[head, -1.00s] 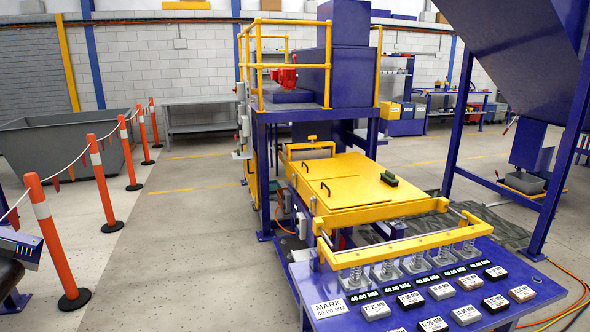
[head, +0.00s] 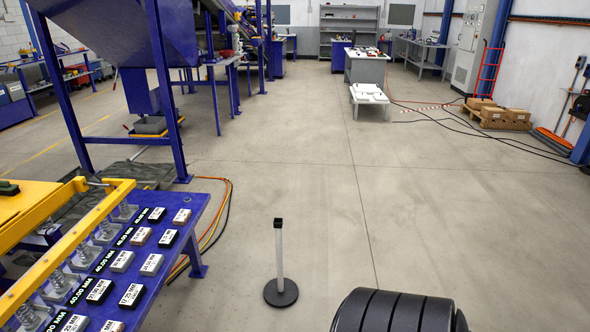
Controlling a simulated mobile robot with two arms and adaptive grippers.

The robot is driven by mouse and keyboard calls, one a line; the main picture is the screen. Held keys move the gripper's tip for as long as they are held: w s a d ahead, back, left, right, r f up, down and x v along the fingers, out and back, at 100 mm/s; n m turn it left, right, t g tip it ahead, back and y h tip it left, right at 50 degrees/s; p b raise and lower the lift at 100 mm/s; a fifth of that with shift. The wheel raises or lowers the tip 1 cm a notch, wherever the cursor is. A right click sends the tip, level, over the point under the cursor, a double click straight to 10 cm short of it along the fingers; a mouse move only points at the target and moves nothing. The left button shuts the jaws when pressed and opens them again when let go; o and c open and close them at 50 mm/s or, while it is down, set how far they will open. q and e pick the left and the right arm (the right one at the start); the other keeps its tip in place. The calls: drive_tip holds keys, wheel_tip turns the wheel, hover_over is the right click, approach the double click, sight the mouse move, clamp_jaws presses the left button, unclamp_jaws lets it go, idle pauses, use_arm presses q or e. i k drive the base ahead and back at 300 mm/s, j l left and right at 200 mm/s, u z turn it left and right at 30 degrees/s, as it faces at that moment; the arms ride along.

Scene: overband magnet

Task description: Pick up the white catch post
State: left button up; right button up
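A slim pale post (head: 280,255) with a black cap and a round black base stands upright on the floor in the head view, right of the blue bench. It looks white to light grey; I cannot tell for certain that it is the white catch post. Several white items (head: 368,91) lie on a low white table far off; they are too small to make out. Neither of my grippers is in view.
The blue bench (head: 170,232) with labelled blocks and springs is at the left. A black grooved cylinder (head: 395,312) fills the bottom right. Orange hoses (head: 218,215) lie by the bench. A pallet of boxes (head: 497,117) stands far right. The middle floor is open.

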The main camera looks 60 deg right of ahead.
sight(280, 293)
drive_tip(key=z, duration=1.9)
drive_tip(key=i+l, duration=0.15)
drive_tip(key=i, duration=0.55)
drive_tip(key=j+u, duration=0.05)
